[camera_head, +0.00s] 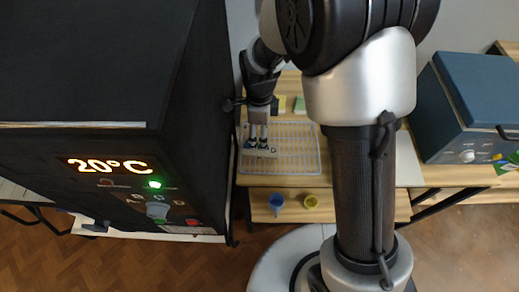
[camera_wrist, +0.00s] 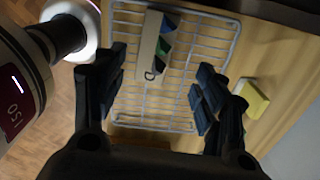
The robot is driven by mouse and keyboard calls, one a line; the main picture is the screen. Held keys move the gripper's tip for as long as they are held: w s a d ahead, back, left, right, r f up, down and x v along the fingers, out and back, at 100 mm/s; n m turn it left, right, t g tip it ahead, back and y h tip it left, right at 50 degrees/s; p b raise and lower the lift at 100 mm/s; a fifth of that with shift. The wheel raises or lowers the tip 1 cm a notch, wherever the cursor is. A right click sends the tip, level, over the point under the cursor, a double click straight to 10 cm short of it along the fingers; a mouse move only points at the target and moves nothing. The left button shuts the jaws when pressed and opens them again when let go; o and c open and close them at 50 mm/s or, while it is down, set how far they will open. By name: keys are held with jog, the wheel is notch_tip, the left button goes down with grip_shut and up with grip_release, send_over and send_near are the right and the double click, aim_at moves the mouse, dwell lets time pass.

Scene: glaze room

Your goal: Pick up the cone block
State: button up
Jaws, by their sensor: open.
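The cone block (camera_wrist: 147,46) is a pale beige bar with small dark blue and green cones along one side and a letter mark near one end. It lies on a wire rack (camera_wrist: 236,42). In the head view the block (camera_head: 262,153) is near the left side of the rack (camera_head: 319,160), below my gripper (camera_head: 258,138). In the wrist view my gripper (camera_wrist: 160,88) is open, its dark fingers spread wide. The near end of the block shows between the fingers' lines, closer to the left finger. No contact is visible.
A black kiln (camera_head: 190,110) with a lit "20°C" display stands close on the left. A blue box-shaped appliance (camera_head: 470,90) stands at the right. A blue cup (camera_head: 276,201) and a yellow cup (camera_head: 311,202) sit lower down. A yellow block (camera_wrist: 257,99) lies beside the rack.

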notch_tip(320, 180, down, 3)
jog(key=shift+r, duration=0.2)
jog(key=f, duration=0.1)
jog(key=f+b, duration=0.1)
jog(key=f, duration=0.1)
jog(key=f+b, duration=0.1)
jog(key=f, duration=0.1)
jog(key=shift+s+a+f, duration=0.1)
jog(key=shift+s+f, duration=0.05)
jog(key=shift+s, duration=0.15)
jog(key=shift+c, duration=0.6)
jog(key=c, duration=1.1)
